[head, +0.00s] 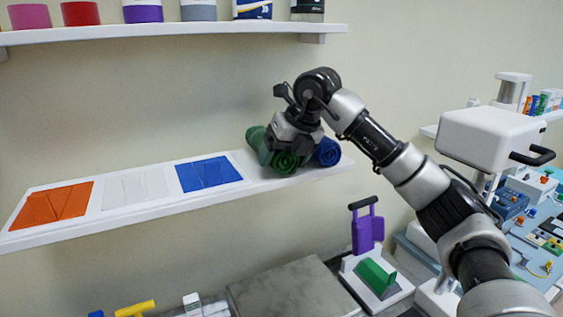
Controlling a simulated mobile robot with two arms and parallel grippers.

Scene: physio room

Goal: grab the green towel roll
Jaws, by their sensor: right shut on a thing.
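The green towel roll (286,163) is at the right part of the lower white shelf (110,222), with its spiral end facing me. More green (257,141) shows just behind and to the left of that end; I cannot tell whether it is the same roll or a second one. My right gripper (291,146) comes down from above and is shut on the green towel roll. The fingers hide part of its top. I cannot tell whether the roll still touches the shelf. My left gripper is not in view.
A blue towel roll (327,152) lies close on the right of the green one. Orange (52,206), white (135,187) and blue (208,173) flat pieces lie along the shelf to the left. An upper shelf (150,32) with several tubs runs above. A grey surface (285,292) is below.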

